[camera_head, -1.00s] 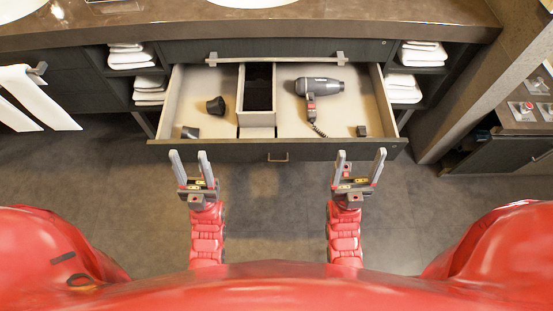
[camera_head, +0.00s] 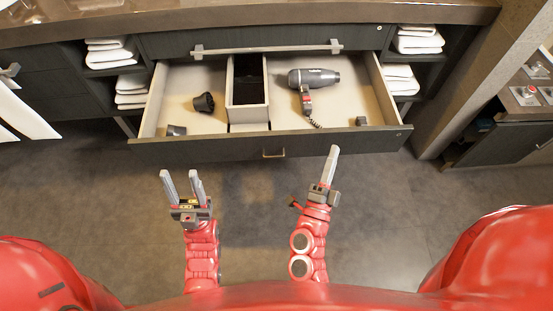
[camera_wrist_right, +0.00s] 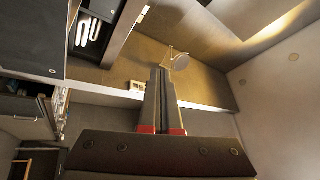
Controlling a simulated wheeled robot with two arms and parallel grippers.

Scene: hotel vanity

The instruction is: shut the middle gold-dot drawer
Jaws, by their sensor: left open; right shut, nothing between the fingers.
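The drawer (camera_head: 215,150) stands pulled open below the counter, with a dark front and a small handle (camera_head: 273,153) at its middle. A small light dot shows near the right end of its front; its colour is too small to tell. My left gripper (camera_head: 181,178) is open and empty, in front of the left part of the drawer. My right gripper (camera_head: 334,152) is shut and empty, its fingertips close to the drawer front right of the handle; I cannot tell whether they touch. In the right wrist view the shut fingers (camera_wrist_right: 160,92) point up, with nothing between them.
Inside the drawer are a hair dryer (camera_head: 314,78), a dark divider box (camera_head: 248,100), a black nozzle (camera_head: 204,102) and small dark blocks. Another dark front with a bar handle (camera_head: 266,49) is above it. Folded towels (camera_head: 420,40) fill side shelves. The floor in front is clear.

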